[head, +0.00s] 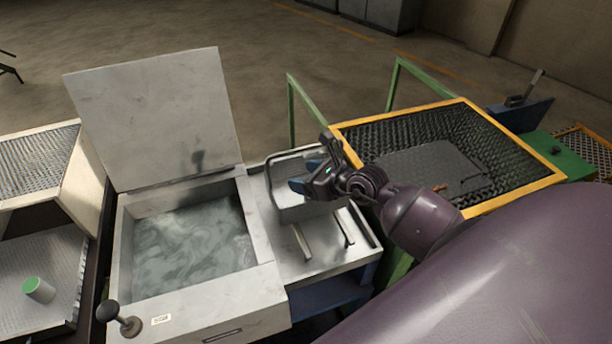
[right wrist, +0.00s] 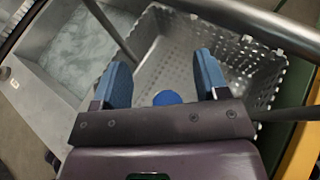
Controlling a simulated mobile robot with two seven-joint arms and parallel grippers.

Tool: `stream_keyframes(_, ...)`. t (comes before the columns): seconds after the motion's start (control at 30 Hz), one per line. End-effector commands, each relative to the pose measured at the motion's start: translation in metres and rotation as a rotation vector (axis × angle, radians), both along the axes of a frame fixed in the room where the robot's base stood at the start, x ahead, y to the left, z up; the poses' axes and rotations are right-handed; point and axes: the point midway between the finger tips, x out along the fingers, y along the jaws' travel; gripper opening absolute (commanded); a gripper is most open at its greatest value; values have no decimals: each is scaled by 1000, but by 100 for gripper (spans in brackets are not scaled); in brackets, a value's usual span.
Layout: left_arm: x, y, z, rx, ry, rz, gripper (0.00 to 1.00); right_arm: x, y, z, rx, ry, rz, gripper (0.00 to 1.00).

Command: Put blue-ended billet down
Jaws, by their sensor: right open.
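The blue-ended billet shows in the right wrist view as a round blue end (right wrist: 167,97) between my right gripper's fingers. The rest of it is hidden behind the gripper body. My right gripper (head: 304,176) has blue fingertips and is open, with a gap on both sides of the blue end in the right wrist view (right wrist: 162,65). The gripper is over a perforated metal basket (head: 288,206), which also shows in the right wrist view (right wrist: 262,72). I cannot tell whether the billet touches the basket floor. My left gripper is not in view.
Left of the basket is an open tank (head: 262,237) of swirling grey liquid, its lid (head: 158,118) raised. A yellow-rimmed mesh bin (head: 543,180) stands to the right. A green-ended billet (head: 40,289) is on a plate at far left. Rails (head: 301,243) lie before the basket.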

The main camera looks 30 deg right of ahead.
Motion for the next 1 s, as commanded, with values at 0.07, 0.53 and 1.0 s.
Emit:
stream_keyframes(0.07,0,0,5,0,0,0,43,0,0,9,-2,-2,1,67)
stream_keyframes(0.53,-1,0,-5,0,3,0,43,-71,-30,40,-2,0,-1,67)
stream_keyframes(1.0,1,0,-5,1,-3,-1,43,-103,-42,56,-2,-1,1,67)
